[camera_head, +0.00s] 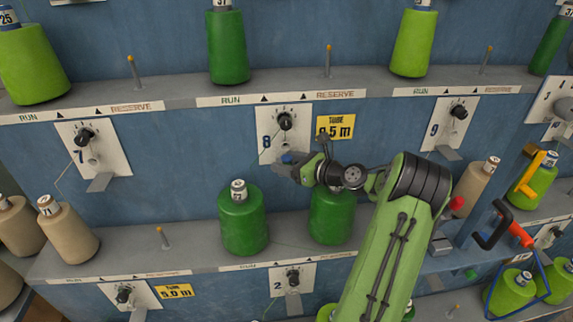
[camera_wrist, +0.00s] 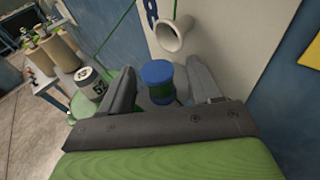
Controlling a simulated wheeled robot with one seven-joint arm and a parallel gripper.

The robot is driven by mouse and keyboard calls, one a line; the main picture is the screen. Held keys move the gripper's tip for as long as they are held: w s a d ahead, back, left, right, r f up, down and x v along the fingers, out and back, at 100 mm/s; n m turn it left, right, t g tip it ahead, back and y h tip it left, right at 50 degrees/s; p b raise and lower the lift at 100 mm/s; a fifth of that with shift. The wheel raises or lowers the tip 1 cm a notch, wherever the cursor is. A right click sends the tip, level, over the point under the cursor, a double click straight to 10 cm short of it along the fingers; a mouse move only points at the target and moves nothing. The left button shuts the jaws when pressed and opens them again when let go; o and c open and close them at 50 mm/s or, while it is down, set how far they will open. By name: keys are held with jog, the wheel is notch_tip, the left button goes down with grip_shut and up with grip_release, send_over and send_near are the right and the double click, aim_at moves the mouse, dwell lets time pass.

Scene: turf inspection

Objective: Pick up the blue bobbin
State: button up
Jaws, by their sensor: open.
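The blue bobbin (camera_wrist: 157,72) has blue ends and a green middle band in the wrist view. It stands between the two fingers of my gripper (camera_wrist: 158,78), which are open with one on each side. A gap shows beside the bobbin, at least on its right. In the head view the blue bobbin (camera_head: 288,158) is a small blue spot below the dial of panel 8 (camera_head: 276,143), partly hidden by my gripper (camera_head: 298,168). What it rests on is mostly hidden by my gripper.
A pale round tube (camera_wrist: 175,36) sticks out of the panel just above the bobbin. Green cones (camera_head: 242,222) (camera_head: 332,218) stand on the shelf below my gripper. A yellow label (camera_head: 336,127) is right of the dial. A tan cone (camera_head: 478,188) stands farther right.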

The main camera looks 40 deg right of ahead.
jog(key=shift+w+f, duration=0.1)
jog(key=shift+w, duration=0.2)
jog(key=shift+s, duration=0.1)
jog(key=shift+c, duration=0.2)
jog(key=c, duration=1)
jog(key=shift+r, duration=0.4)
jog(key=f+v, duration=0.1)
jog(key=v, duration=0.5)
jog(key=f+p+v, duration=0.1)
jog(key=v, duration=0.4)
jog(key=f+v, duration=0.1)
jog(key=v, duration=0.5)
jog(key=shift+s+f, duration=0.2)
jog(key=shift+s, duration=0.55)
